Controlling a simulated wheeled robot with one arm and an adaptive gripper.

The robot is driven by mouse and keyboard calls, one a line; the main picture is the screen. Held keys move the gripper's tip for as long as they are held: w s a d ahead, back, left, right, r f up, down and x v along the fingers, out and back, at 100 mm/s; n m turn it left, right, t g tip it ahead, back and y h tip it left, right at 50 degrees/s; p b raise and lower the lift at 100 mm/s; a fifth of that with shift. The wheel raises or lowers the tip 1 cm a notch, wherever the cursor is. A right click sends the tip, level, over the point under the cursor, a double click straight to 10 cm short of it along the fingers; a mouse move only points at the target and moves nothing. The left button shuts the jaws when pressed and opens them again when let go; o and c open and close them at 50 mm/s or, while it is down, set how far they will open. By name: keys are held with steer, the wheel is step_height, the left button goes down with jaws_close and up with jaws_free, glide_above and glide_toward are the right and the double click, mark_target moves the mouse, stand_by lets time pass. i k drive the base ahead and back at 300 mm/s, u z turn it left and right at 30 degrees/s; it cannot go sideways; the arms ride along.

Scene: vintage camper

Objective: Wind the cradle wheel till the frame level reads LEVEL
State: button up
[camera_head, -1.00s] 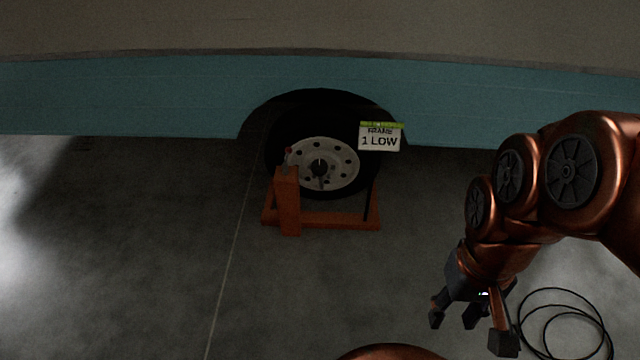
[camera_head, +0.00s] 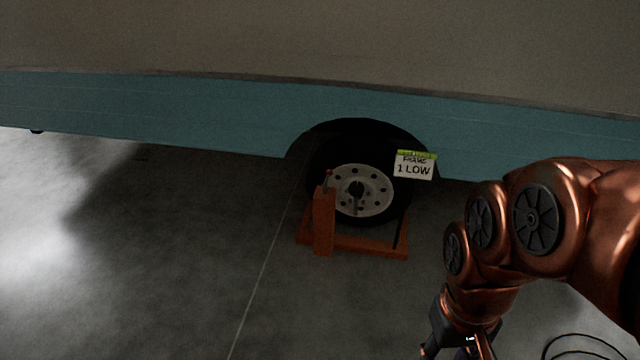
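An orange cradle (camera_head: 372,245) stands on the floor around the foot of the camper's tyre (camera_head: 400,200). Its upright post (camera_head: 324,222) is at the left, with a small reddish handle-like part (camera_head: 329,177) at its top. A dark hub part shows in front of the pale wheel rim (camera_head: 375,190); I cannot tell if it belongs to the cradle. The frame level sign (camera_head: 414,166), white with a green strip, reads "1 LOW". My gripper (camera_head: 455,352) is at the bottom edge, partly cut off, to the lower right of the cradle and apart from it. Its fingertips are hidden.
The camper's teal lower side (camera_head: 180,115) spans the view above the cradle. A black cable (camera_head: 582,340) lies coiled on the floor at the bottom right. The grey floor (camera_head: 180,250) left of the cradle is clear.

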mark_target(356, 189)
steer(key=u, duration=0.7)
steer(key=i, duration=1.4)
steer(key=z, duration=0.35)
